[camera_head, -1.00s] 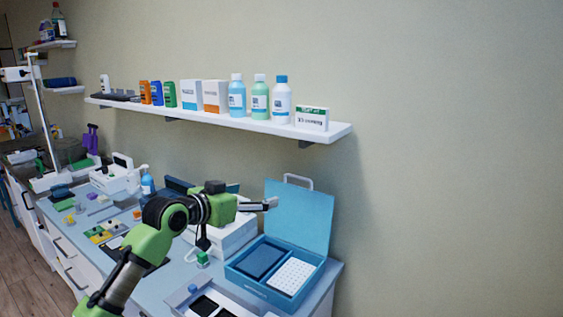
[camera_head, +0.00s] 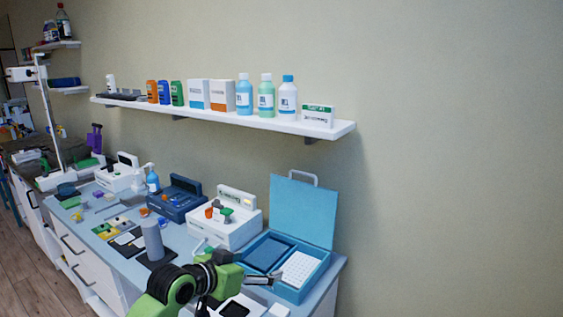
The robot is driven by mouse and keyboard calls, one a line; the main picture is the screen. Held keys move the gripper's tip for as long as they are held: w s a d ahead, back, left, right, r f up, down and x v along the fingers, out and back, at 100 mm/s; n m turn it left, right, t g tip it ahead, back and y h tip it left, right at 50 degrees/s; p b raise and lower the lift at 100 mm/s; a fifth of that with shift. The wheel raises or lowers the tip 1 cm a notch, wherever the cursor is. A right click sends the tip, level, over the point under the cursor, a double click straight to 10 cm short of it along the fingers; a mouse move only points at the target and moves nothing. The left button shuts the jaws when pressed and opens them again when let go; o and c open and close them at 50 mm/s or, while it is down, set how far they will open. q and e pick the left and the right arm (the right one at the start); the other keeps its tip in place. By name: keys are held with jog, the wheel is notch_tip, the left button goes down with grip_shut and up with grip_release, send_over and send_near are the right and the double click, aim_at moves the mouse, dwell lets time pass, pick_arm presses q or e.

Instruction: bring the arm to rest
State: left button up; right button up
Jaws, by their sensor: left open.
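My left gripper (camera_head: 264,279) is at the lower middle of the head view, on the end of my green and black arm. It is open, and I see nothing between its fingers. It is in front of the open blue case (camera_head: 303,222), near the case's front left corner; I cannot tell whether it touches the case. Part of the counter and a white tray with dark insets (camera_head: 236,309) are partly hidden by the arm. My right gripper is not in view.
A white device (camera_head: 228,232) and a dark blue device (camera_head: 175,203) stand behind the arm. A grey bottle (camera_head: 152,238) stands on a dark pad to its left. A wall shelf (camera_head: 330,129) with bottles and boxes hangs above. The wall at right is bare.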

pick_arm(q)
jog(key=s+f, duration=0.3)
jog(key=f, duration=0.1)
jog(key=s+a+f+g+y, duration=0.1)
jog(key=s+f, duration=0.3)
jog(key=s+f+n+g, duration=0.1)
jog(key=s+f, duration=0.3)
jog(key=shift+s+a+y, duration=0.2)
jog(key=shift+a+y, duration=0.05)
jog(key=shift+y, duration=0.05)
jog(key=s+a+f+n+g+y, duration=0.1)
jog(key=s+a+f+g+y, duration=0.2)
jog(key=s, duration=0.7)
jog(key=s+a+f+n, duration=0.25)
jog(key=s+a, duration=0.25)
jog(key=s, duration=0.5)
jog(key=s+a+f+g+y, duration=0.2)
jog(key=s+a+f, duration=0.25)
jog(key=s, duration=0.55)
notch_tip(320, 180, down, 24)
jog(key=f+g, duration=0.1)
jog(key=s+a+f+g, duration=0.1)
jog(key=s+a+f, duration=0.1)
jog(key=s+f, duration=1.5)
jog(key=shift+s+a, duration=0.4)
jog(key=shift+s, duration=0.3)
